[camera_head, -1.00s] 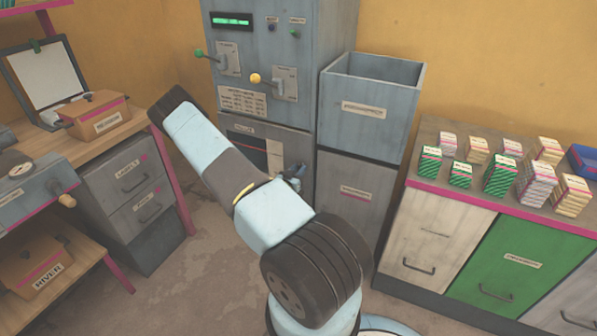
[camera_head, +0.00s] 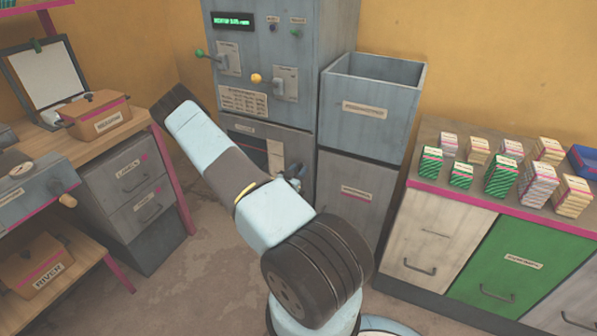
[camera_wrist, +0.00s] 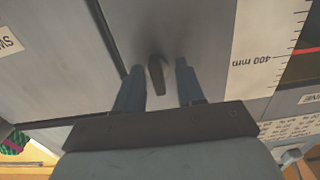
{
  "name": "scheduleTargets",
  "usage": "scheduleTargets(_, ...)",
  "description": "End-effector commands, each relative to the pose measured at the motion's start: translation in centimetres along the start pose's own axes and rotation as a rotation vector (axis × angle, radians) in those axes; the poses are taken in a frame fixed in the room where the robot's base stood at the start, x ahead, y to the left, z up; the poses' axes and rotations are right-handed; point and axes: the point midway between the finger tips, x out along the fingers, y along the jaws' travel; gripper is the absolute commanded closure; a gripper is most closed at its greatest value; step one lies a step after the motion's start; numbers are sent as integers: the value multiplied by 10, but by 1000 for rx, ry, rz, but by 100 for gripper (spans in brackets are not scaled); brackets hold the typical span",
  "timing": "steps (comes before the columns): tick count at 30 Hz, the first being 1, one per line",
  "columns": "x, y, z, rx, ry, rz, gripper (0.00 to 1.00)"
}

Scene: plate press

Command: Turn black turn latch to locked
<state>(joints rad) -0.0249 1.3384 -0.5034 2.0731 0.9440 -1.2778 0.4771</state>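The black turn latch (camera_wrist: 156,76) shows in the wrist view as a small dark lever on a grey metal panel (camera_wrist: 60,75). It points roughly up and down in that picture. My gripper (camera_wrist: 159,67) is open, with one finger on each side of the latch and a visible gap to both. I cannot tell how deep the fingertips reach around it. In the head view my gripper (camera_head: 292,180) is a small bluish shape at the front of the grey press cabinet, partly behind my arm. I cannot make out the latch there.
The press cabinet has a green display (camera_head: 233,21), a green-knobbed lever (camera_head: 200,53) and a yellow-knobbed lever (camera_head: 257,78). An open grey bin (camera_head: 372,100) stands right of it. A counter (camera_head: 440,190) with card stacks is further right; a wooden desk (camera_head: 110,140) is left.

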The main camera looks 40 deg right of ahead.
Motion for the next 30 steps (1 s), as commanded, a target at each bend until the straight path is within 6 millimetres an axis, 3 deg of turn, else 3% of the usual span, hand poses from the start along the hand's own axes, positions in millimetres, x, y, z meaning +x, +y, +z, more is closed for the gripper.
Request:
scheduleTargets(8, -8, 1, 0, -2, 0, 2, 62)
scheduleTargets(24, -106, -1, 1, -3, -1, -1, 62)
scheduleTargets(30, -130, -1, 2, -1, -1, -1, 62)
